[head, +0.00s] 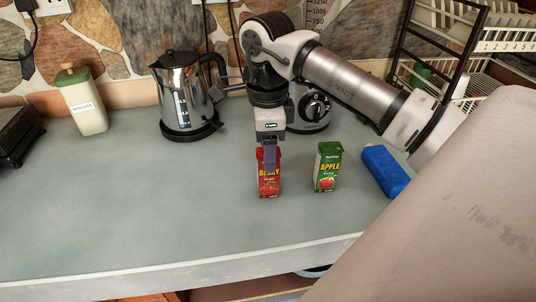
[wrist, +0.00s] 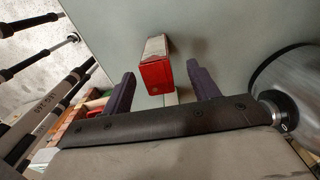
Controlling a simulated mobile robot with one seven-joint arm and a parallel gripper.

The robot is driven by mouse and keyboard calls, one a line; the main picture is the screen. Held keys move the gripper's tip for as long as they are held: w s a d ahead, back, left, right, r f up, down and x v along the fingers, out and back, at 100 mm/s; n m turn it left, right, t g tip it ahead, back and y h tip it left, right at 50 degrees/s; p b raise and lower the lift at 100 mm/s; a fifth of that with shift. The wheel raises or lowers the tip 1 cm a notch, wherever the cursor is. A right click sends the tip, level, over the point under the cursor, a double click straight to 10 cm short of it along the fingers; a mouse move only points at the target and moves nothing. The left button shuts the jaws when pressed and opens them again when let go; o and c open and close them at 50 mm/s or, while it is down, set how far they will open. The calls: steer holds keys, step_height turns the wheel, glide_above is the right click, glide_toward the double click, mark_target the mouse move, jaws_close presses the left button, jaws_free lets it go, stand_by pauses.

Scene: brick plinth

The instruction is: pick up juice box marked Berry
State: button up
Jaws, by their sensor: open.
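The red juice box marked Berry (head: 269,186) stands upright on the grey counter in the head view. In the wrist view the red box (wrist: 155,72) shows between my two fingers, seen from above. My gripper (head: 268,158) points down right over the Berry box in the head view, and its finger covers part of the box's upper front. The wrist view shows my gripper (wrist: 161,86) open, with a finger on each side of the box and gaps to both. A green juice box marked Apple (head: 327,169) stands upright to the right.
A blue object (head: 385,171) lies right of the Apple box. A steel kettle (head: 184,98) and a labelled canister (head: 82,101) stand behind on the left, and an appliance with a dial (head: 314,108) stands behind my gripper. The counter (head: 150,200) at front left is clear.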

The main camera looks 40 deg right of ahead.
mark_target(268, 184)
step_height(268, 184, down, 6)
steer(key=b, duration=0.3)
steer(key=shift+s+f, duration=0.1)
steer(key=shift+s, duration=0.05)
steer(key=c, duration=1.2)
